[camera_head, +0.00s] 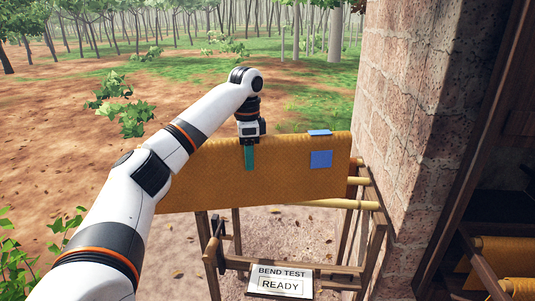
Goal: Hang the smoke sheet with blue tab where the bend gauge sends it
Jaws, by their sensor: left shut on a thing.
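The smoke sheet with the blue tab (285,185) is an amber, textured sheet that hangs across a wooden frame in the middle of the head view. Its blue tab (321,159) shows near the right end, with another blue piece at the top edge. My left gripper (249,158) points down at the sheet's top edge and is shut on it. The bend gauge's sign (281,281) reads "BEND TEST" and "READY", low on the wooden stand (292,266). My right gripper is not in view.
A brick wall (405,110) stands close on the right. Past it, a dark opening holds wooden rails and more amber sheets (505,255). A pale rod (335,204) runs beside the sheet. Bare earth and trees lie behind and to the left.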

